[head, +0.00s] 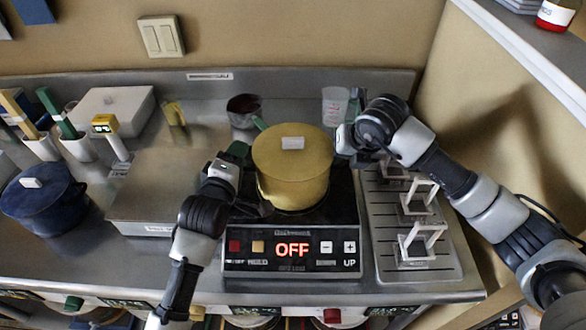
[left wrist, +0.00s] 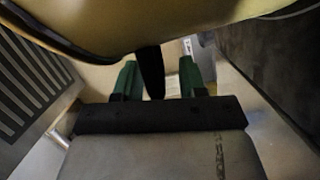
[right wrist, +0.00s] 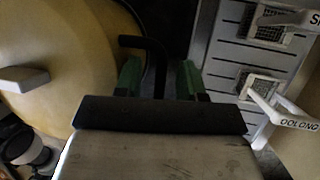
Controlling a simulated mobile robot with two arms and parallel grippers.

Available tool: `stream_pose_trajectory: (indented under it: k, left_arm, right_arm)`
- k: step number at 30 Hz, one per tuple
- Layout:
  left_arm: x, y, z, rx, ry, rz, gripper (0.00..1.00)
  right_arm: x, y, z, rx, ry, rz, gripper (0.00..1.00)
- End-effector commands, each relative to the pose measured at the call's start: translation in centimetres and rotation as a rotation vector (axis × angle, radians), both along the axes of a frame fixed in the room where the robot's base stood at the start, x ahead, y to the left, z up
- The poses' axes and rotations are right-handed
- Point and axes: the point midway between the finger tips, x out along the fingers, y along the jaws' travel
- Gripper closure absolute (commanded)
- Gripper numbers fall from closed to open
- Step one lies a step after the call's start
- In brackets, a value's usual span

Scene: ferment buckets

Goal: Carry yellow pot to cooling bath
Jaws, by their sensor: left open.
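The yellow pot (head: 290,180) stands upright with its lid on, on the black cooker (head: 292,250), whose display reads OFF. My left gripper (head: 238,152) is at the pot's left side. In the left wrist view its green fingers are apart, with a black pot handle (left wrist: 150,72) between them. My right gripper (head: 350,150) is at the pot's right side. In the right wrist view its green fingers (right wrist: 160,78) are apart, with the other black handle (right wrist: 155,55) between them. I cannot tell which thing is the cooling bath.
A steel box (head: 150,195) stands left of the cooker, with a blue pot (head: 45,195) beyond it. A drip tray (head: 420,262) with several white-handled holders is at the right. A small dark pan (head: 243,110) and a clear beaker (head: 335,105) stand behind.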

Motion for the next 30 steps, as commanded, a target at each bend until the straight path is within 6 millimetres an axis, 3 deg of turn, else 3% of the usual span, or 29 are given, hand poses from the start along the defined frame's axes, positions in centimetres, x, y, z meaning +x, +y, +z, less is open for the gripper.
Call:
stream_pose_trajectory:
  k: [9, 17, 30]
  left_arm:
    - [0.17, -0.08, -0.04, -0.001, 0.001, -0.001, 0.59]
    - [0.16, -0.07, -0.04, -0.001, 0.001, -0.001, 0.99]
    - [0.14, -0.03, -0.16, 0.003, 0.002, 0.0, 1.0]
  right_arm:
    - [0.07, 0.05, -0.2, 0.0, 0.0, 0.0, 0.6]
    - [0.06, 0.04, -0.18, 0.0, 0.0, 0.0, 1.0]
    - [0.07, -0.03, -0.17, -0.001, 0.0, 0.001, 1.0]
